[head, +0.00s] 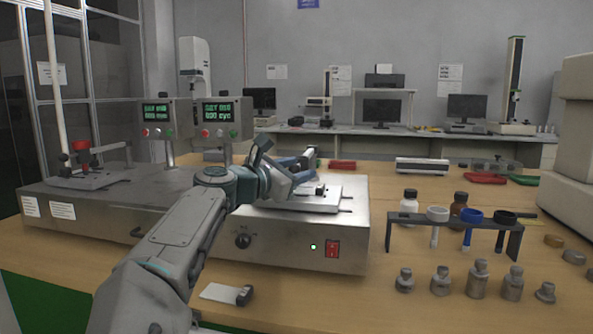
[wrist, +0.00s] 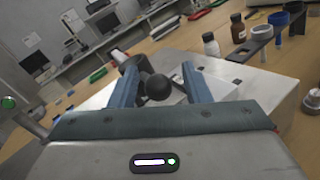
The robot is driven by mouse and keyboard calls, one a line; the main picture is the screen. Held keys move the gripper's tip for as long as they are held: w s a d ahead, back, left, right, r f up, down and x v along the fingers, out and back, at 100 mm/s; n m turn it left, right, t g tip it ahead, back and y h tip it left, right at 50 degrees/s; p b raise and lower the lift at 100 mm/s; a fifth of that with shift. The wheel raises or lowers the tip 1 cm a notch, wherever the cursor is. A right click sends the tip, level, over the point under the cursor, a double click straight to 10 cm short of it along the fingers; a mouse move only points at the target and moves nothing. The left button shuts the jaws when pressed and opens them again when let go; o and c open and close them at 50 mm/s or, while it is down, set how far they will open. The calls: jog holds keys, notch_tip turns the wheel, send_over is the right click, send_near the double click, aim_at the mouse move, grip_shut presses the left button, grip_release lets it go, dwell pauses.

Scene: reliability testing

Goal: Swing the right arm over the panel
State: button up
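The testing machine (head: 300,245) is a long metal box with two stations. Its right station has a pale flat panel (head: 318,202) on top. My gripper (head: 302,170) is over this station, and my arm hides part of it. In the wrist view, a round black knob (wrist: 158,87) lies between my two blue fingers (wrist: 160,82). The fingers stand apart with gaps seen beside the knob, so the gripper looks open around it. The rest of the right arm is mostly hidden by my gripper.
Two display boxes (head: 222,116) stand behind the machine. A dark rack (head: 455,228) with rings, bottles and several metal weights (head: 478,280) is on the table at the right. A small white card (head: 222,293) lies in front.

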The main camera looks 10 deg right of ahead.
jog(key=shift+a, duration=0.3)
jog(key=shift+s+a, duration=0.2)
jog(key=shift+a, duration=0.25)
jog(key=p+v, duration=0.2)
jog(key=v, duration=1)
jog(key=shift+s+p, duration=0.35)
jog(key=shift+p, duration=0.05)
jog(key=shift+a, duration=0.15)
